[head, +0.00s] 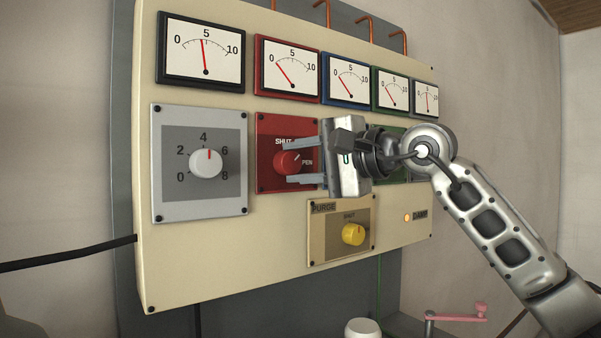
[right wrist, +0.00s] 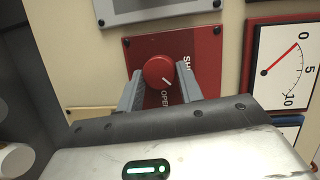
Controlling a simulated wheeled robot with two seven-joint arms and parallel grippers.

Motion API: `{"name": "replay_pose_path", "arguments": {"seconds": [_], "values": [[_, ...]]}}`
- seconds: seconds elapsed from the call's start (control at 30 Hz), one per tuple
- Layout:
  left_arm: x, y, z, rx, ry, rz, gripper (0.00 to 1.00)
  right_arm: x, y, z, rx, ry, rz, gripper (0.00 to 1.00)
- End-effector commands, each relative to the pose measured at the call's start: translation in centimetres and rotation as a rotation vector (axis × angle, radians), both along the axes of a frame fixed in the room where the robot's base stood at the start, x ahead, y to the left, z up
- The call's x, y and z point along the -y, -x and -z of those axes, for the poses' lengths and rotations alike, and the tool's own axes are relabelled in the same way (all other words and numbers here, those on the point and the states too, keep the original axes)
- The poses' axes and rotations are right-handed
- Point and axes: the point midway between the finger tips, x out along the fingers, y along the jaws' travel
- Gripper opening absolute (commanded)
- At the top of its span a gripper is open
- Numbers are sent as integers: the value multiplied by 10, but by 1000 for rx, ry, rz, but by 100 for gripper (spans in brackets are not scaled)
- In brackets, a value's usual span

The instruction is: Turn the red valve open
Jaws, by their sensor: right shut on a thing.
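The red valve (head: 287,163) is a round red knob with a white pointer line, on a red plate (head: 267,124) marked SHUT and OPEN. My right gripper (head: 293,163) comes from the right, its two fingers on either side of the knob and shut on it. The right wrist view shows the knob (right wrist: 159,70) between the fingertips (right wrist: 160,80). The pointer line slants toward the OPEN lettering; its exact setting is hard to tell. The gripper body hides part of the lettering and the panel to the right. My left gripper is not in view.
A grey dial (head: 206,164) sits left of the red plate, and a yellow PURGE knob (head: 353,234) sits below right. Several gauges line the panel's top; the red-framed one (head: 288,70) reads low. A lit orange lamp (head: 407,217) and a pink-handled crank (head: 458,316) are lower right.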

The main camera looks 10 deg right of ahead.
Motion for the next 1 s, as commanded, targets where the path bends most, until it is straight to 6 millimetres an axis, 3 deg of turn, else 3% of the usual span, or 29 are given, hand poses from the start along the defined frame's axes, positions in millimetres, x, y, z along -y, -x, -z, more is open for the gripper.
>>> {"name": "replay_pose_path", "arguments": {"seconds": [0.6, 1.0], "values": [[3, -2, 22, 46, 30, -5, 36, 1, -1, 9, -209, -514, 2, 14], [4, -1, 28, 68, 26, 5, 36, 0, 0, 9, -287, -697, 2, 14]]}}
